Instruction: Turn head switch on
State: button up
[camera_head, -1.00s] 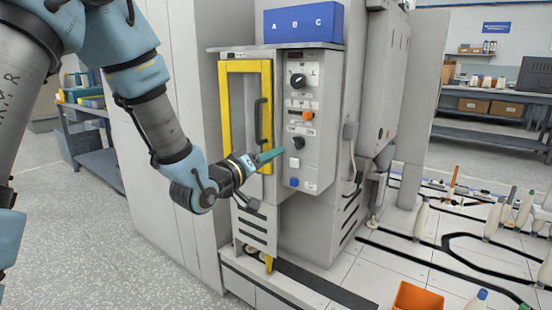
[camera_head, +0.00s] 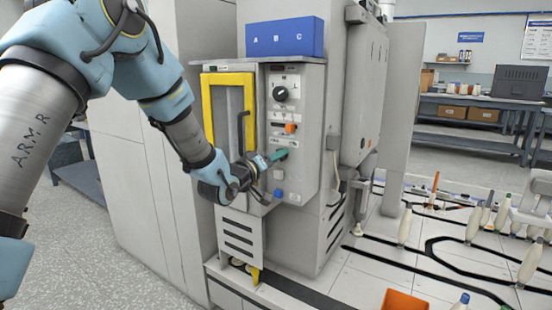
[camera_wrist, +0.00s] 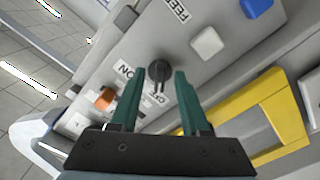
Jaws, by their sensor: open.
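A black rotary knob (camera_wrist: 158,71) with ON and OFF labels sits on the grey control panel (camera_head: 311,160). In the wrist view its ridge points roughly toward the OFF label. My gripper (camera_head: 281,155) is open at the panel's lower half. In the wrist view the two green fingers (camera_wrist: 158,78) are spread on either side of this knob, with visible gaps. I cannot tell how deep the fingertips reach. In the head view my gripper hides this knob.
Another black knob (camera_head: 280,93) and an orange switch (camera_head: 290,128) are higher on the panel. A white button (camera_wrist: 207,42) and a blue button (camera_head: 278,193) are below. A yellow-framed door (camera_head: 207,110) with a handle stands left of the panel.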

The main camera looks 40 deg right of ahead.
grip_shut()
dwell(0.4)
jog(key=shift+f+m+b, duration=0.1)
jog(key=shift+m+b, duration=0.2)
jog(key=shift+b, duration=0.05)
jog(key=m+b, duration=1.5)
jog(key=shift+m, duration=0.3)
dwell(0.5)
